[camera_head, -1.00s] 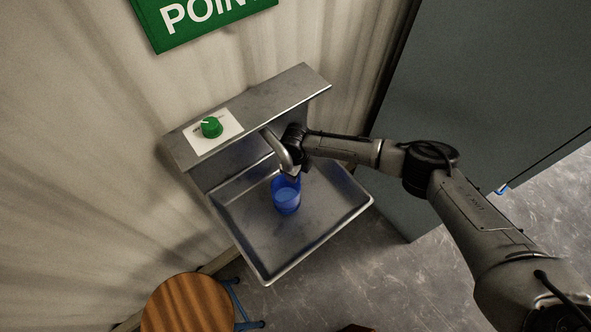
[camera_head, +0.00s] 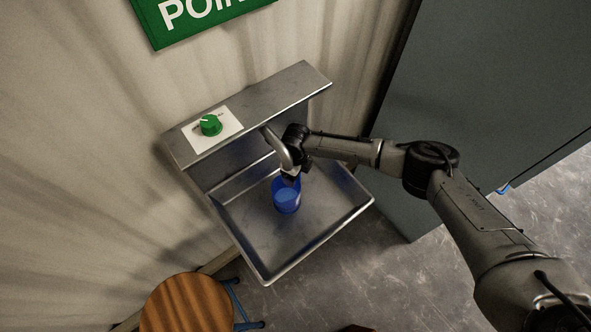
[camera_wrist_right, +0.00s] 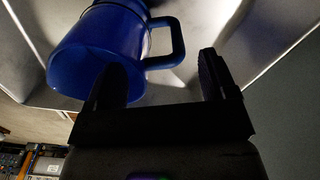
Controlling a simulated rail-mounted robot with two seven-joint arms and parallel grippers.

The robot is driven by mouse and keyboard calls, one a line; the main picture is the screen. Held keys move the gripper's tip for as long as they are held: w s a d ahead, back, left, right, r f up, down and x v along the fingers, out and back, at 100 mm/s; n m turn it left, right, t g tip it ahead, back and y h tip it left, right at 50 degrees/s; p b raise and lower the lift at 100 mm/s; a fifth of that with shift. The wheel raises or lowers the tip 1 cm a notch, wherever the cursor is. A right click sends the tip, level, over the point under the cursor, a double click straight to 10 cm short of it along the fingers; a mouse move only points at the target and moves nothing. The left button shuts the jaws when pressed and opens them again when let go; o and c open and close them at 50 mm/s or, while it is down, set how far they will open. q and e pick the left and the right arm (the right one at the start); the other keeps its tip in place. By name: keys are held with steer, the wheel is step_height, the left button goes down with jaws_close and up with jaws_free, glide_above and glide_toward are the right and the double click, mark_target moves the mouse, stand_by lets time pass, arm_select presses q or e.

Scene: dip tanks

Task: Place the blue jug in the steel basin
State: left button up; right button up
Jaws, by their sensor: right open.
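The blue jug (camera_head: 286,197) stands in the steel basin (camera_head: 262,262), near its middle and under the curved spout (camera_head: 278,146). In the right wrist view the jug (camera_wrist_right: 97,50) fills the upper left, with its handle (camera_wrist_right: 176,45) pointing right. My right gripper (camera_wrist_right: 165,80) is open. In the wrist view its two fingers are apart, the left one in front of the jug's side and the right one beyond the handle. In the head view my right gripper (camera_head: 294,168) is just above and behind the jug, partly hidden by my wrist. My left gripper is not in view.
A round wooden stool (camera_head: 187,304) stands at lower left. A grey cabinet (camera_head: 470,110) stands at right. The basin floor around the jug is clear.

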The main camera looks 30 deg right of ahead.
steer(key=shift+r, duration=3.8)
